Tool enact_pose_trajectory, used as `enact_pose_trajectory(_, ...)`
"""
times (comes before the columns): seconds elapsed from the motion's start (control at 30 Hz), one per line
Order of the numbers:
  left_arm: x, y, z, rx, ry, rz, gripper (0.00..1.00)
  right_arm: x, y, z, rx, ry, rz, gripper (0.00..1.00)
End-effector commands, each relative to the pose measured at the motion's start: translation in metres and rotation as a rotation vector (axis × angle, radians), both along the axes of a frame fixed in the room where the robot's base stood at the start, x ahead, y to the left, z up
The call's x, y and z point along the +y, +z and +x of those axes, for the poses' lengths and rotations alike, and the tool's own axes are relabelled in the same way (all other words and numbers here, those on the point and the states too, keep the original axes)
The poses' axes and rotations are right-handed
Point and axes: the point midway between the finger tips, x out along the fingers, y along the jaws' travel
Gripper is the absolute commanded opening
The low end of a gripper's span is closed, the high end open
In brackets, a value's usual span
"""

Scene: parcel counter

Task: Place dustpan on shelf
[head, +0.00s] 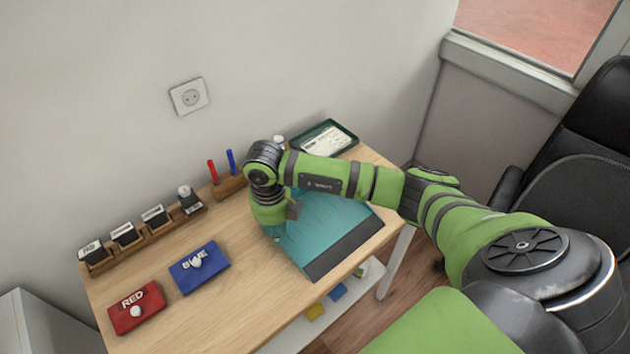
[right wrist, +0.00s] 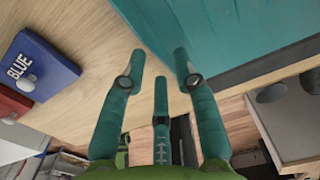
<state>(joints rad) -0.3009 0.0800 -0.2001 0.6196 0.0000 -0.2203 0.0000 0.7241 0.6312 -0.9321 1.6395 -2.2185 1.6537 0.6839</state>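A broad teal sheet-like thing (head: 328,232) with a dark grey front strip lies on the right part of the wooden table (head: 235,292). I cannot tell whether it is a mat or the dustpan; no handle shows. It also shows at the upper right of the right wrist view (right wrist: 240,38). My right gripper (head: 275,234) points down at its left edge, mostly hidden by my wrist in the head view. In the right wrist view its teal fingers (right wrist: 159,54) are spread with nothing between them. A white lower shelf (head: 290,338) shows under the table. My left gripper is out of view.
A blue pouch (head: 205,275) and a red pouch (head: 130,314) lie at the left front. A wooden stamp rack (head: 140,243), a pen holder (head: 229,187) and a dark green tray (head: 351,136) line the back. A black chair (head: 575,165) stands at right.

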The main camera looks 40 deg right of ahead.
Motion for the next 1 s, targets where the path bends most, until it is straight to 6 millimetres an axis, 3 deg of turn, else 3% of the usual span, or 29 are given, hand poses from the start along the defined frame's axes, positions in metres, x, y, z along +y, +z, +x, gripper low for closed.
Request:
enact_pose_trajectory(0.07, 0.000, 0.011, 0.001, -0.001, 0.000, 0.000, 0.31, -0.001, -0.010, -0.002, 0.006, -0.002, 0.000, 0.30)
enact_pose_trajectory(0.2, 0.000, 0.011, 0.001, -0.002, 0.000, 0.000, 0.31, 0.000, -0.028, 0.000, 0.002, -0.001, 0.001, 0.30)
enact_pose_trajectory(0.47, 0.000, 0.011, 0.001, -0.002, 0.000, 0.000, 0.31, 0.000, -0.033, 0.000, 0.000, 0.001, 0.001, 0.30)
enact_pose_trajectory(0.57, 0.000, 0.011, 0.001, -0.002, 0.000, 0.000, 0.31, 0.000, -0.033, 0.000, 0.000, 0.001, 0.001, 0.00)
enact_pose_trajectory(1.0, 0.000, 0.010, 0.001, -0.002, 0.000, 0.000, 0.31, -0.001, -0.031, 0.001, -0.002, 0.000, 0.001, 0.00)
